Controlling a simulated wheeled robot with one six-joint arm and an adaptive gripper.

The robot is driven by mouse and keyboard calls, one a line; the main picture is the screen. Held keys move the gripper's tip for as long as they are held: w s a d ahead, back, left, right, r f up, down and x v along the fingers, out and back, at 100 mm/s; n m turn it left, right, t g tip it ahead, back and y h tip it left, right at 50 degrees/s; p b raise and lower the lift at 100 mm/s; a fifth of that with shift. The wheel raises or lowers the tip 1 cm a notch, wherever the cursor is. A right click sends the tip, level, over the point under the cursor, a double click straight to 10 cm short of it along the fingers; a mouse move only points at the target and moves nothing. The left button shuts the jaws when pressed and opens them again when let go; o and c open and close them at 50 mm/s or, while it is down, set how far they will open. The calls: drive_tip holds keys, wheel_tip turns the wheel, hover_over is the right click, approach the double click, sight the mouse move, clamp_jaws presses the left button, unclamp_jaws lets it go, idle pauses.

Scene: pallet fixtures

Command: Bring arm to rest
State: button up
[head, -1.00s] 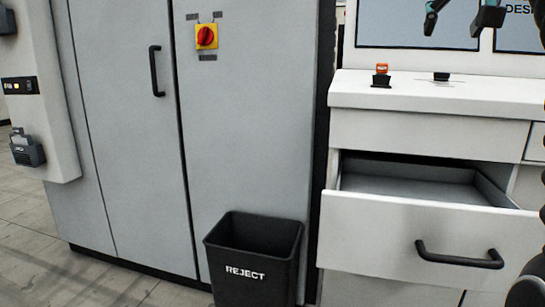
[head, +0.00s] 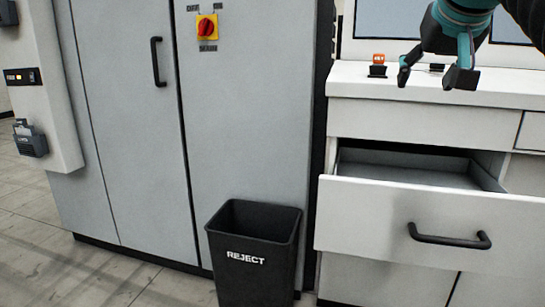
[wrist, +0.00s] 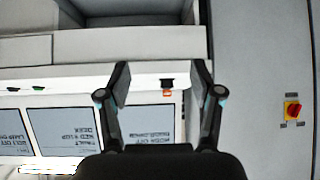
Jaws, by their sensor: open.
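My gripper (head: 432,77) is at the upper right of the head view, above the white counter, with its fingers pointing down. Its two fingers are spread apart and nothing is between them. In the wrist view my gripper (wrist: 162,72) is also open and empty, with the counter and the open drawer beyond it. My teal and black wrist shows above the fingers in the head view.
A drawer (head: 400,215) stands open below the counter (head: 490,98). An orange-topped switch (head: 377,66) sits on the counter. A black REJECT bin (head: 250,275) stands before the grey cabinet (head: 245,130), which has a red-yellow rotary switch (head: 207,27). Screens (wrist: 60,135) line the counter's back.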

drive_tip(key=s+a+f+g, duration=0.1)
drive_tip(key=s+a+f, duration=0.2)
drive_tip(key=f, duration=1)
drive_tip(key=s+a+f+n+g+y, duration=0.1)
drive_tip(key=s+a+f, duration=0.2)
drive_tip(key=s+f, duration=0.5)
drive_tip(key=s+a+f+n+g+y, duration=0.1)
drive_tip(key=s+a+f, duration=0.2)
drive_tip(key=f, duration=1.5)
drive_tip(key=s, duration=0.3)
drive_tip(key=shift+a+f+g, duration=0.25)
drive_tip(key=shift+f+g, duration=0.15)
drive_tip(key=shift+s, duration=0.1)
drive_tip(key=shift+c, duration=0.2)
